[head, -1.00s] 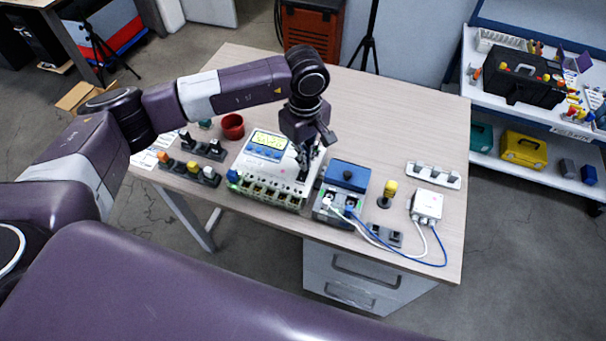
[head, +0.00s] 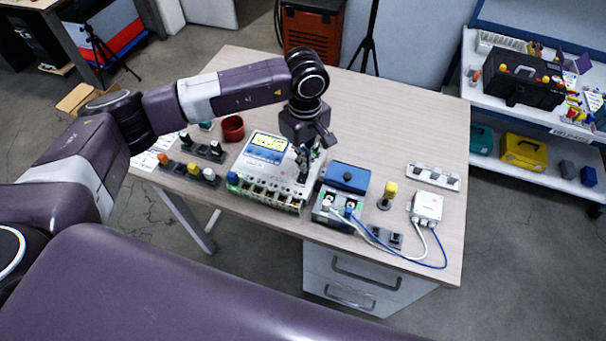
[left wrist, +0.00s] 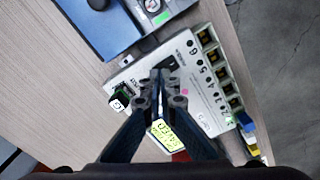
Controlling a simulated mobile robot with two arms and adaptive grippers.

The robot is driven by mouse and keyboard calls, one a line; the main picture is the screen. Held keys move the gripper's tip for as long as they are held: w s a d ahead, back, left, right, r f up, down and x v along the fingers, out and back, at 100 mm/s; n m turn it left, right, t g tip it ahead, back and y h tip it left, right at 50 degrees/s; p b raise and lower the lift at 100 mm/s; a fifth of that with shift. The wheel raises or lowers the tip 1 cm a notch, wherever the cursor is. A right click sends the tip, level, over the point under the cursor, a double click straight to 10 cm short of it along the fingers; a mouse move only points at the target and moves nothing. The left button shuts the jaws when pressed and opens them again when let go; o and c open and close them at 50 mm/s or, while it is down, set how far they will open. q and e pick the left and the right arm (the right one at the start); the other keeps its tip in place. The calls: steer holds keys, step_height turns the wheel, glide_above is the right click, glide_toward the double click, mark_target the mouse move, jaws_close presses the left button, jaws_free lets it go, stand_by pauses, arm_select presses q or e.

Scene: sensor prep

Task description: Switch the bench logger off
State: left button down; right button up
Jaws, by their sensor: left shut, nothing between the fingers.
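The bench logger is a white box (head: 283,190) on the wooden bench, with a lit yellow display (head: 268,142), also seen in the left wrist view (left wrist: 166,137), and a row of sockets along its front. My left gripper (head: 304,176) is over the right part of its top face. In the left wrist view my left gripper (left wrist: 161,76) is shut and empty, with its fingertips close to a small black part (left wrist: 169,63) on the logger's top. The fingertips partly cover that part, so I cannot tell its position or whether they touch it. My right gripper is not in view.
A blue-topped device (head: 345,178) stands close to the logger's right. Beyond it are a yellow-topped knob (head: 389,190), a white box (head: 427,206) and loose cables. A red cup (head: 232,127) and connector strips lie on the left. The bench's back is clear.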

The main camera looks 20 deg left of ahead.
arm_select(q)
steer(key=shift+s+f+b, duration=0.1)
steer(key=shift+f+b, duration=1.1)
stand_by(0.6)
steer(key=shift+r+p, duration=0.4)
steer(key=shift+r, duration=0.35)
steer(key=shift+r+p, duration=1)
steer(key=shift+r, duration=1.8)
